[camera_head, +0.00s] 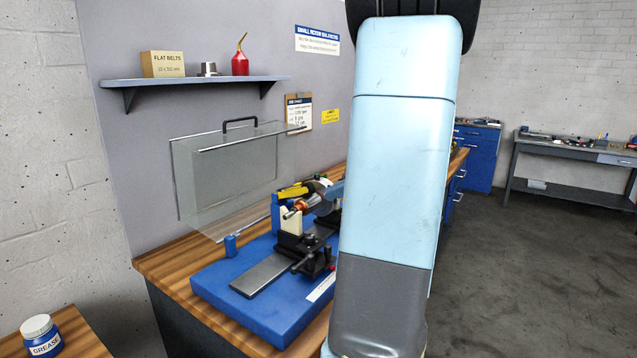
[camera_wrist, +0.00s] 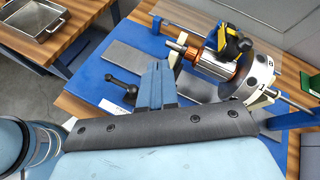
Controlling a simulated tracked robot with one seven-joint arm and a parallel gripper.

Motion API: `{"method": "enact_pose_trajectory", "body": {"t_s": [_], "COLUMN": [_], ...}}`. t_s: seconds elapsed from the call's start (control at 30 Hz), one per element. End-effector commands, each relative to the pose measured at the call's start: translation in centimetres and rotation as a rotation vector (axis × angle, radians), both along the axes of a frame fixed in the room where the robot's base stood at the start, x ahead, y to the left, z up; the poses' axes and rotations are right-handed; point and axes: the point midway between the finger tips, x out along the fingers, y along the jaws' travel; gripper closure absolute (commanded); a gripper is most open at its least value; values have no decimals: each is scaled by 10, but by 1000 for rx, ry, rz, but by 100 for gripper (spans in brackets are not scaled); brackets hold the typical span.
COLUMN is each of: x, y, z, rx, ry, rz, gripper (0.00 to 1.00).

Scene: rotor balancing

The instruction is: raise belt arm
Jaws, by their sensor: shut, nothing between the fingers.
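The balancing machine's blue base (camera_head: 212,286) sits on the wooden bench, with my arm covering its right part. The rotor (camera_wrist: 209,66), with copper windings and a numbered metal disc (camera_wrist: 261,76), lies across its supports. A yellow and black part (camera_wrist: 233,43) lies over the rotor in the wrist view; it also shows in the head view (camera_head: 291,192). It may be the belt arm, but I cannot tell for certain. My gripper (camera_wrist: 156,66) is shut and empty, left of the rotor and apart from the yellow part in the picture.
A clear guard (camera_head: 225,170) with a black handle stands raised behind the machine. A black clamp lever (camera_wrist: 118,86) sticks up left of my gripper. A metal tray (camera_wrist: 36,18) stands on another table. A grease jar (camera_head: 40,335) stands at the front left.

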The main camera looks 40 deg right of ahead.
Motion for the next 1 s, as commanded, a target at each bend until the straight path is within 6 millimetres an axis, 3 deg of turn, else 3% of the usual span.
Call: {"method": "enact_pose_trajectory", "body": {"t_s": [0.03,0.2,0.4,0.63,1.0], "x": [-3,-13,-22,-8,48], "y": [-25,-84,-117,-112,-84], "z": [-4,-7,-9,-14,-29], "rx": [63,225,311,321,320], "ry": [-7,-52,-84,-88,-88], "rz": [-69,-237,-326,-335,-333], "gripper": [100,100,100,100,100]}}
